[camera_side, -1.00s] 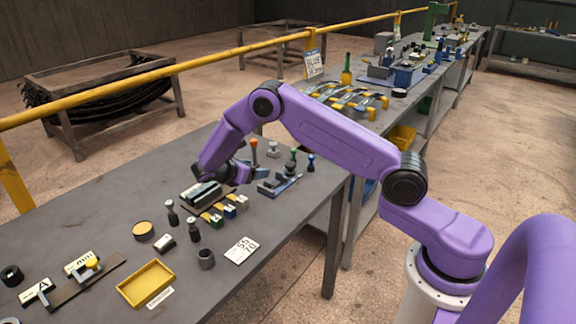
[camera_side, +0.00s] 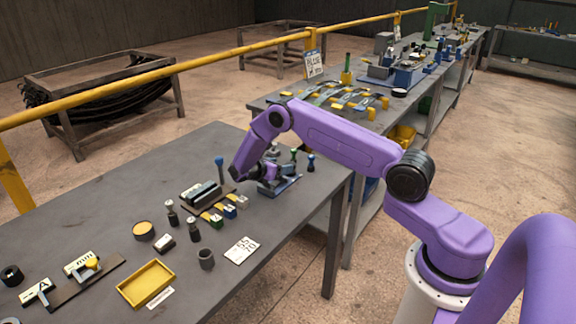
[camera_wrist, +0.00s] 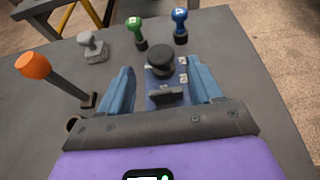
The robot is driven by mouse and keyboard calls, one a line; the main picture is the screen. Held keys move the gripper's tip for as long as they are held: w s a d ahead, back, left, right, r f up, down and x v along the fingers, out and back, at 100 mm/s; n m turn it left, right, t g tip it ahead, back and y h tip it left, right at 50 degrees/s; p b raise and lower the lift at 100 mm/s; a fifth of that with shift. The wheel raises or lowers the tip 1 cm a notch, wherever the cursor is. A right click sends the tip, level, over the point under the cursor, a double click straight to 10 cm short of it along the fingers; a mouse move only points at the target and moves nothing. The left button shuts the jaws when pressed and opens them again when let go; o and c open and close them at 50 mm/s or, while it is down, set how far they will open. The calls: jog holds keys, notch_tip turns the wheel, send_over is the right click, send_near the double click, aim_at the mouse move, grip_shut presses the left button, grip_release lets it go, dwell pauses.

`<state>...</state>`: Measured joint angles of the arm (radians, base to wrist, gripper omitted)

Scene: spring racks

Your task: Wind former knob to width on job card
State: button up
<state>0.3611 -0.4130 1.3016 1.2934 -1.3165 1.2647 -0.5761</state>
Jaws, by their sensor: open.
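The former is a blue base (camera_side: 286,187) on the near bench, partly hidden by my arm in the side view. In the wrist view, its dark round knob (camera_wrist: 160,58) stands on the blue plate with small white labels, and a grey upright block (camera_wrist: 167,97) is nearer me. My gripper (camera_wrist: 161,72) is open, its two blue-grey fingers either side of the former; I cannot tell if they touch the knob. A white card (camera_side: 241,250) with two printed numbers, seemingly 55 and 70, lies on the bench.
An orange-topped lever (camera_wrist: 34,66) stands left in the wrist view. A grey handled piece (camera_wrist: 93,47), a green-topped piece (camera_wrist: 136,28) and a blue-topped piece (camera_wrist: 180,20) stand beyond. A yellow tray (camera_side: 147,284) and small blocks sit on the bench.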

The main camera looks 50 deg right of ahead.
jog(key=x, duration=0.5)
jog(key=shift+d+f, duration=0.1)
jog(key=shift+d, duration=0.3)
jog(key=c, duration=0.9)
